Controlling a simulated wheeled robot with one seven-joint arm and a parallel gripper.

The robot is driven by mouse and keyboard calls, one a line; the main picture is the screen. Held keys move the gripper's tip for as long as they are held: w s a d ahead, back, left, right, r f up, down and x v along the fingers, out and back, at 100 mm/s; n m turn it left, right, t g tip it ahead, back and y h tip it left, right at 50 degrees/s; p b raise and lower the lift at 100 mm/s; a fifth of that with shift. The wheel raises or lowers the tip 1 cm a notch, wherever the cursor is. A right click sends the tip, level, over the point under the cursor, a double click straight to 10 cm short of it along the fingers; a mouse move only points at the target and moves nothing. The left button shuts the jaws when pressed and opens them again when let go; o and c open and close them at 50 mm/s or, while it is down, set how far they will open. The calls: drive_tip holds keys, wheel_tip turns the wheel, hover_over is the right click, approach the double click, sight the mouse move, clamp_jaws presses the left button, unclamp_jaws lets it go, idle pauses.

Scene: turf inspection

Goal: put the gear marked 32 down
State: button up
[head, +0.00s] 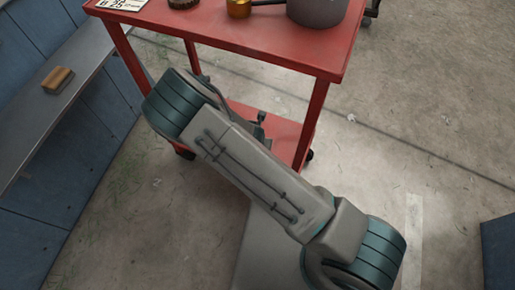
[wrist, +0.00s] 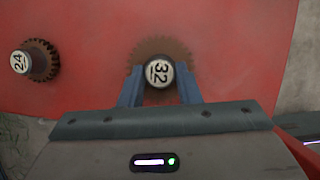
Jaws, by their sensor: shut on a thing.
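The gear marked 32 (wrist: 159,72) is a brown toothed wheel with a pale, dark-rimmed hub cap. In the wrist view it sits between the two blue-grey fingers of my gripper (wrist: 160,82), which are shut on its hub. The red surface of the cart (wrist: 100,88) shows behind it. I cannot tell whether the gear touches that surface or hangs above it.
A smaller gear marked 24 (wrist: 42,62) is to the left in the wrist view. On the cart top (head: 270,42) are a dark gear (head: 184,3), a brass piece (head: 239,8), a grey round object (head: 318,11) and a numbered card (head: 122,4). A brush-like block (head: 58,80) lies on the left bench.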

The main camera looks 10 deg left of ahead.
drive_tip(key=shift+f, duration=0.85)
drive_tip(key=shift+c, duration=0.4)
drive_tip(key=o, duration=1.1)
drive_tip(key=shift+c, duration=0.2)
drive_tip(key=shift+r, duration=0.1)
drive_tip(key=p+v, duration=0.4)
drive_tip(key=v, duration=0.8)
